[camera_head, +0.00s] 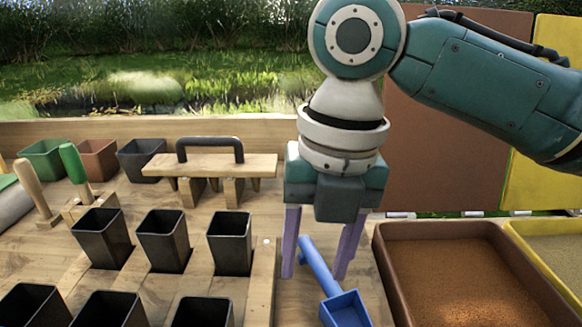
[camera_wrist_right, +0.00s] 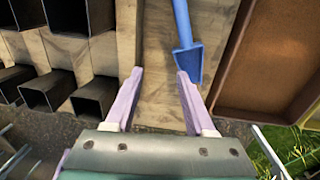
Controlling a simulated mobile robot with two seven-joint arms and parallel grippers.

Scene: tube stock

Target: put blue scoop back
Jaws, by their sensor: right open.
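The blue scoop (camera_head: 345,309) lies on the wooden bench between the black pots and the brown tray, its handle pointing up and slightly left in the head view. In the right wrist view the scoop (camera_wrist_right: 188,60) is at the top, right of centre, its pan close by the right-hand finger. My right gripper (camera_head: 314,274) points down with its two purple fingers apart and empty. In the head view the scoop's handle shows between the fingers; whether they touch it I cannot tell. The fingers also show in the right wrist view (camera_wrist_right: 160,72). My left gripper is not in view.
Several square black pots (camera_head: 230,243) stand left of the gripper. A wooden tool with a black handle (camera_head: 222,163) and a green-handled tool (camera_head: 73,163) are behind them. A brown tray (camera_head: 386,262) of soil is on the right, beside a yellow tray (camera_head: 520,232).

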